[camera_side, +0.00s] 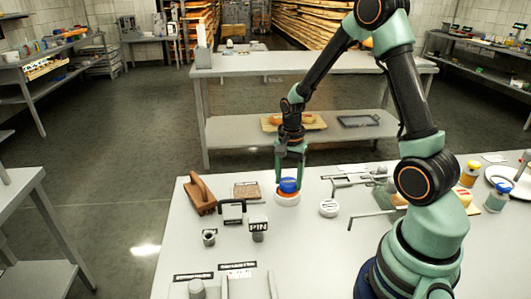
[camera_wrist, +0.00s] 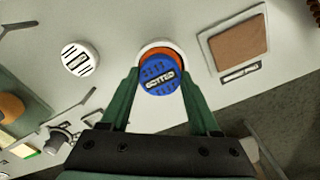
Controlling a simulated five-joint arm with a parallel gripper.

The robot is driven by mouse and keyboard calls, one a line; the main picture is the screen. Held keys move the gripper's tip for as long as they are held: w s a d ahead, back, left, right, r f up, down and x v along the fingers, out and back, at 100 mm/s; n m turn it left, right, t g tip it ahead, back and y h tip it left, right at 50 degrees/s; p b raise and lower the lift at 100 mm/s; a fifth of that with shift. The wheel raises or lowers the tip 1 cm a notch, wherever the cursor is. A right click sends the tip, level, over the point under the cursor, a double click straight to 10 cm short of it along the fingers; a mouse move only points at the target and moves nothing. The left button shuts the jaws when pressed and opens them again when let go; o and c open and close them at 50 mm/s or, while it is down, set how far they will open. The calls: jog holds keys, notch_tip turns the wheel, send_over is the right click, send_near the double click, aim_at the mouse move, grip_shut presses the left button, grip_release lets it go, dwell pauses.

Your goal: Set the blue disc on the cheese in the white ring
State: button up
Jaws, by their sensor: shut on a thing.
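The blue disc (camera_side: 289,185) is between the two green fingers of my gripper (camera_side: 290,177), which is shut on it. In the wrist view the disc (camera_wrist: 158,76) shows a lettered label on top, between the fingertips (camera_wrist: 159,73). Right under it is the orange-red cheese (camera_wrist: 176,55), which shows as a crescent along the disc's upper and right edge. The white ring (camera_wrist: 150,45) surrounds the cheese; in the side view the ring (camera_side: 287,200) sits on the table below the disc. I cannot tell whether the disc touches the cheese.
A white slotted round piece (camera_side: 329,208) stands right of the ring. A brown pad in a frame (camera_side: 247,190) and a brown wooden block (camera_side: 200,194) lie to the left. A block marked PIN (camera_side: 258,227) stands in front. Metal rods and fixtures lie to the right.

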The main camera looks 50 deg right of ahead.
aim_at(288, 181)
jog(key=shift+f, duration=0.1)
jog(key=o, duration=1.3)
jog(key=shift+o, duration=0.2)
notch_tip(288, 181, up, 11)
jog(key=s+a+r+n+t, duration=0.5)
jog(key=s+a+r+n, duration=0.2)
jog(key=a+n, duration=0.6)
jog(key=shift+s+r+n+t, duration=0.15)
jog(key=shift+r+n+t, duration=0.15)
jog(key=shift+r+n, duration=1.05)
jog(key=shift+a, duration=0.1)
